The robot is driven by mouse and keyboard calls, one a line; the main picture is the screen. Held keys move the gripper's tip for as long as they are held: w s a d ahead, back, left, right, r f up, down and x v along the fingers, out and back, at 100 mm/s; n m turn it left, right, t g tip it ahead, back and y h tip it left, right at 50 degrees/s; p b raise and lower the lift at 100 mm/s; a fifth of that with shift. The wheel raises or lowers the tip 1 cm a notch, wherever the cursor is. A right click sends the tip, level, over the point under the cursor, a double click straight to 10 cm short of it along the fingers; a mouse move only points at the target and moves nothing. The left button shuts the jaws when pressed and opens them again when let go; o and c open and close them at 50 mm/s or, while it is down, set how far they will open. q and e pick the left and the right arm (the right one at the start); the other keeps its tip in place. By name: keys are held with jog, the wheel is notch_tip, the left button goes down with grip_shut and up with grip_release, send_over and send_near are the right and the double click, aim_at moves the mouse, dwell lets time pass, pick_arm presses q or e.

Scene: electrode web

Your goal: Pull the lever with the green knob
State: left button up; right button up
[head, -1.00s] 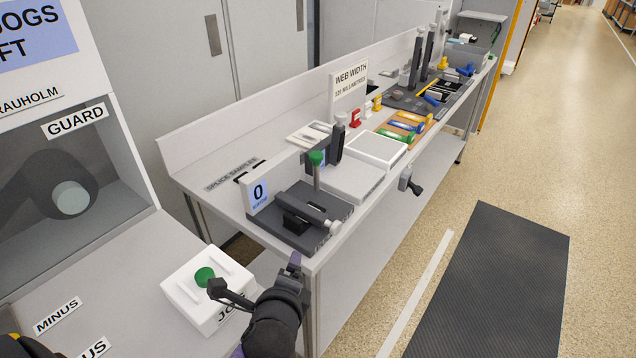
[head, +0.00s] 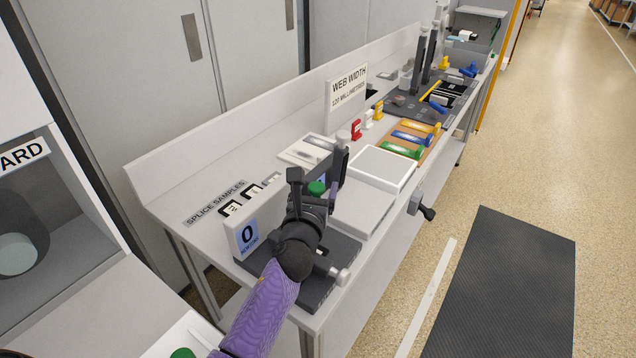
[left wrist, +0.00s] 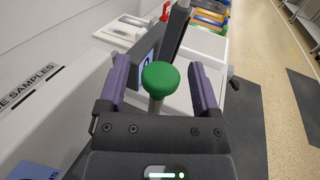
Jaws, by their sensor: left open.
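The lever's green knob (head: 317,188) shows between the fingers of my left gripper (head: 316,176) in the head view. In the left wrist view the green knob (left wrist: 160,78) stands on its pale upright rod, between the two purple-sided fingers of the left gripper (left wrist: 163,72). The gripper is open, with a gap on each side of the knob. The lever's dark base (head: 318,288) sits on the bench, partly hidden by my arm. A display reading 0 (head: 247,233) is on its left. My right gripper is not in view.
A white tray (head: 382,168) and a grey-white block (head: 362,210) are just beyond the lever base. A dark crank handle (head: 421,206) sticks out from the bench front. Coloured blocks and dark posts stand farther along.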

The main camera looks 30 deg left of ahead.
pick_arm(q)
jog(key=shift+x, duration=1.2)
grip_shut()
